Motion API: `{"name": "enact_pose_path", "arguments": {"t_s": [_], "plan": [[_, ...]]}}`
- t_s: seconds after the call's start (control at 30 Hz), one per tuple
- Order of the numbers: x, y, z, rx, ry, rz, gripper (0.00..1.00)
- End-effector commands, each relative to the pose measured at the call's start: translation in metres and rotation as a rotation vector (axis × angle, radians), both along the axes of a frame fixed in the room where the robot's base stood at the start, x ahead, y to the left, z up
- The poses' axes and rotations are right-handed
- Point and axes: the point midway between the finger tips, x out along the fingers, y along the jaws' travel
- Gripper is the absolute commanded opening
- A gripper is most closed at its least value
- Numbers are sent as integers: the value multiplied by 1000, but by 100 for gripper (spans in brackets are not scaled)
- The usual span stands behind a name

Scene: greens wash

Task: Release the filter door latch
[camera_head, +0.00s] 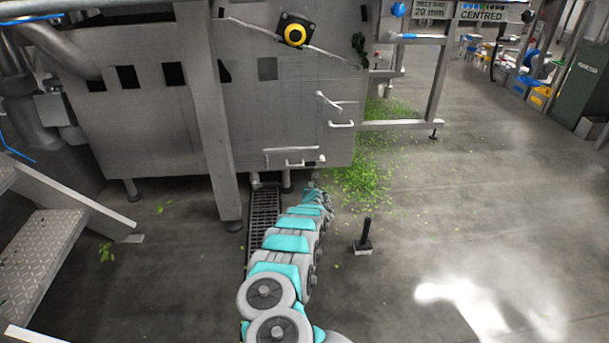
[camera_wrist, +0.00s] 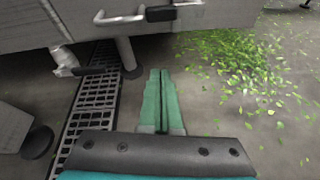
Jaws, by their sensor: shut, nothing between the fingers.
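The grey steel washer (camera_head: 150,130) has a low panel at its front bottom edge with a bar handle (camera_head: 303,162), which I take to be the filter door latch. My gripper (camera_head: 314,178) is at the end of my outstretched arm, low in front of the panel. In the wrist view its green fingers (camera_wrist: 160,72) are pressed together and empty, pointing under the machine's lower edge. They are apart from the handle.
A stubby pipe with a black lever (camera_wrist: 72,66) hangs left, above a floor drain grate (camera_wrist: 95,100). Machine legs (camera_head: 230,226) stand nearby. Green leaves (camera_head: 365,180) litter the floor at right. A black upright object (camera_head: 365,236) stands right of my arm. Open floor lies further right.

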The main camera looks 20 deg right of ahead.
Motion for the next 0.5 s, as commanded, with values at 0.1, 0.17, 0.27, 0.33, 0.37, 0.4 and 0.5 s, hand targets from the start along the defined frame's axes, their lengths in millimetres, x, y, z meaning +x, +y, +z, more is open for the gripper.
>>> {"name": "enact_pose_path", "arguments": {"t_s": [0.1, 0.17, 0.27, 0.33, 0.37, 0.4, 0.5], "plan": [[-2, -9, -2, -97, 2, 41, 0], [-1, -12, -1, -129, 1, 54, 0], [-1, -14, 1, -160, -2, 68, 0], [-1, -15, 2, -168, -2, 72, 0], [-1, -15, 2, -169, -3, 73, 0], [-1, -15, 2, -169, -3, 73, 0], [-1, -15, 2, -168, -3, 73, 0]]}}
